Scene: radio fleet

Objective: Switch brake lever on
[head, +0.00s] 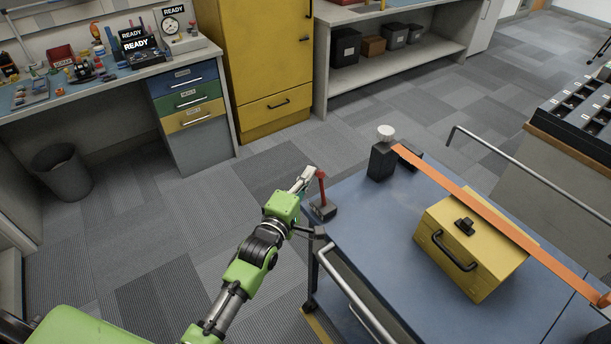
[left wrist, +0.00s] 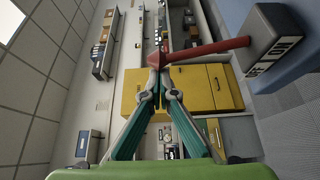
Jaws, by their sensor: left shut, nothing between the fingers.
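The brake lever (head: 322,187) is a red lever that stands up from a small dark base (head: 323,211) at the left corner of the blue cart top. My left gripper (head: 307,175) is shut and empty, with its tips close to the lever's upper end on its left side. In the left wrist view the red lever (left wrist: 208,50) reaches across in front of the fingertips (left wrist: 160,67), and its labelled base (left wrist: 272,42) is at the upper right. I cannot tell whether the tips touch the lever. My right gripper is not in view.
The blue cart top (head: 385,240) carries a yellow box (head: 470,245) under an orange strap (head: 480,205), and a black post with a white knob (head: 386,133). A metal rail (head: 360,300) runs along its near left edge. Open carpet (head: 180,240) lies left of the cart.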

